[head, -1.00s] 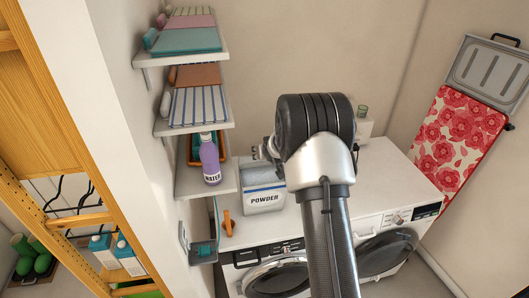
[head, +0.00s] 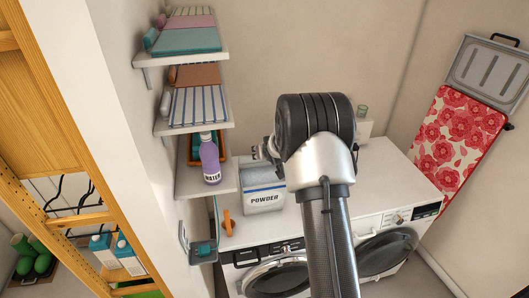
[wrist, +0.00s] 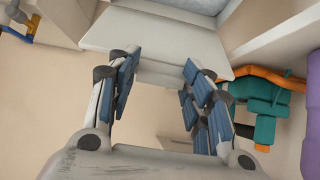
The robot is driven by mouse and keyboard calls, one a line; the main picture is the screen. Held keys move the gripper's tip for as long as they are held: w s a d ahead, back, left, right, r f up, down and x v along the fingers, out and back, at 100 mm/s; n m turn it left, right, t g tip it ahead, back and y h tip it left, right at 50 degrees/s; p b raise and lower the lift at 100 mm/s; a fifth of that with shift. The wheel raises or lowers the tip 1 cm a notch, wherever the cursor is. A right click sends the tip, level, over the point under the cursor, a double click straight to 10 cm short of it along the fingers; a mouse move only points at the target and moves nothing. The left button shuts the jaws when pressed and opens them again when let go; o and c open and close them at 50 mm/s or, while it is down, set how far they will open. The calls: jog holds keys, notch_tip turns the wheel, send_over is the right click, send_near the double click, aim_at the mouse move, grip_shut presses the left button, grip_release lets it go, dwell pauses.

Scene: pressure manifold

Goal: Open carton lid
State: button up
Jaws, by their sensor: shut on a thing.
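The carton (head: 263,199) is a grey-white box marked POWDER with a blue band. It stands on the white top of the machines, left of my arm. My gripper (head: 266,150) is just above and behind its top in the head view, mostly hidden by my wrist. In the wrist view, a pale flat panel (wrist: 150,32), seemingly the carton lid, reaches down between the fingers. My gripper (wrist: 162,70) is shut on its narrow edge strip, with a blue-padded finger on each side. How far the lid is raised I cannot tell.
An orange object (head: 228,222) lies in front. Shelves with folded cloths (head: 186,40) rise above.

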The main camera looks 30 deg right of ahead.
jog(key=shift+w+d+r, duration=0.1)
jog(key=shift+w+r, duration=0.2)
jog(key=shift+r, duration=0.3)
jog(key=o, duration=1.2)
jog(key=shift+o, duration=1.2)
jog(key=shift+s+f, duration=0.1)
jog(key=shift+s, duration=0.2)
jog(key=shift+o, duration=1)
jog(key=shift+f, duration=0.2)
jog(key=v, duration=1.2)
